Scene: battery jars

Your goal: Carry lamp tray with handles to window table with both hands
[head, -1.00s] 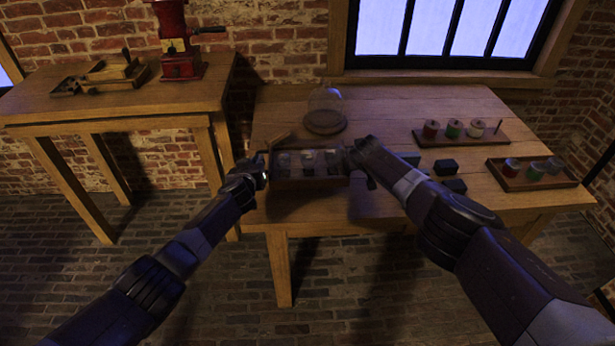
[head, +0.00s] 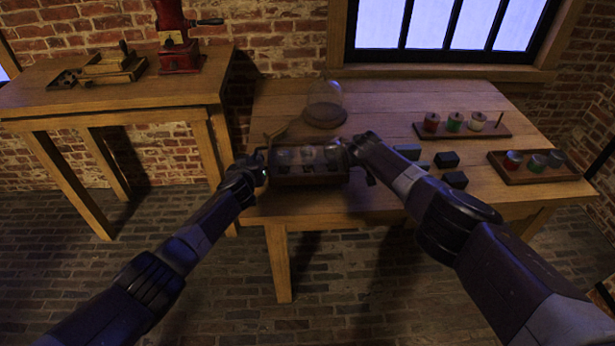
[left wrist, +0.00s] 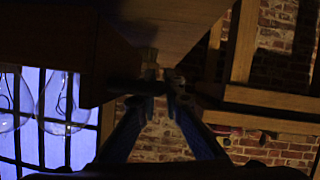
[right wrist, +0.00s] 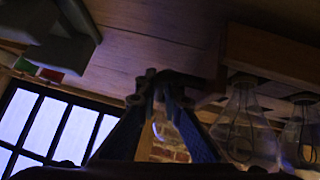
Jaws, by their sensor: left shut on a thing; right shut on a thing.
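The lamp tray (head: 310,180) is a dark wooden tray with several clear glass bulbs in it. In the head view it is over the front left part of the window table (head: 385,112); I cannot tell whether it touches the tabletop. My left gripper (head: 260,160) is shut at its left end, on the handle, which the fingers mostly hide. My right gripper (head: 354,154) is shut at its right end, on the other handle. The tray wall and bulbs also show in the left wrist view (left wrist: 50,45) and the right wrist view (right wrist: 268,52).
A glass dome (head: 325,100) stands behind the tray. Dark blocks (head: 447,160) lie right of my right gripper. A spool rack (head: 462,130) and a small tray of jars (head: 540,172) are further right. A side table (head: 110,105) with a red grinder (head: 178,48) stands left.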

